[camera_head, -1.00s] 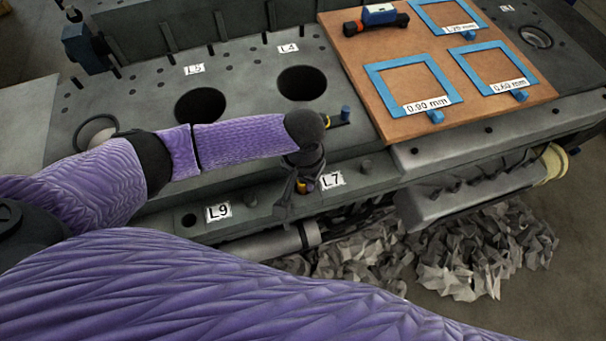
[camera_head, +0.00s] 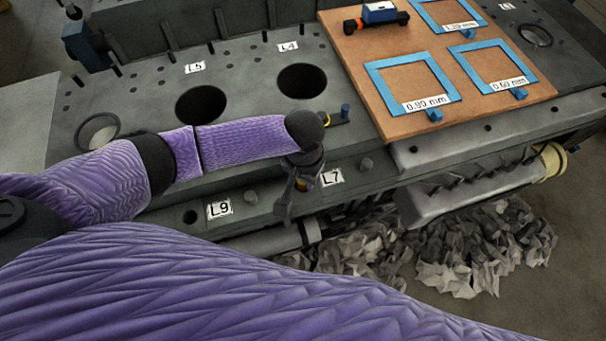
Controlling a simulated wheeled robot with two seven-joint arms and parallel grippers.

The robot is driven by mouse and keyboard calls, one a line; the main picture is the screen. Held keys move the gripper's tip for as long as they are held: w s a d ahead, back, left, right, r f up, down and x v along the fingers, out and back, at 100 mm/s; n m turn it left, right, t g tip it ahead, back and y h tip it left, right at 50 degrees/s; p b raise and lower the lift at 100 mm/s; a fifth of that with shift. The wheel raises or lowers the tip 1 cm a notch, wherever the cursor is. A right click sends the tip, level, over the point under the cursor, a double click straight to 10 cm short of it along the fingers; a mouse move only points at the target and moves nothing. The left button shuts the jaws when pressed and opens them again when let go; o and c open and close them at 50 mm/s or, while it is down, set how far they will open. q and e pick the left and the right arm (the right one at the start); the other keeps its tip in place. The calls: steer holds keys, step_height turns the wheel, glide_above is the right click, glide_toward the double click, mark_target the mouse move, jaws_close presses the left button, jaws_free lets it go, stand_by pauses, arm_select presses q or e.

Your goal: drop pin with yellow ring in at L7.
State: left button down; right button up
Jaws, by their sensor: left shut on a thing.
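My left gripper (camera_head: 291,194) points down over the front ledge of the engine block, just left of the L7 label (camera_head: 332,177). It is shut on the pin with the yellow ring (camera_head: 302,184). Only a small yellow patch of the pin shows between the dark fingers. The L7 hole is hidden behind the gripper, so I cannot tell whether the pin's tip is in it. My right gripper is not in view.
The L9 label (camera_head: 219,209) stands beside an open small hole (camera_head: 190,217). Grey studs (camera_head: 250,198) rise from the ledge. A wooden board (camera_head: 400,100) with blue frames lies at the right. A yellow-and-black tool with a blue end (camera_head: 345,112) lies behind my wrist.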

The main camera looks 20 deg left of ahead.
arm_select(q)
steer(key=shift+f, duration=0.5)
jaws_free()
step_height(320, 180, up, 4)
steer(key=p, duration=0.4)
step_height(320, 180, up, 3)
steer(key=p, duration=0.4)
steer(key=shift+r, duration=0.15)
stand_by(0.4)
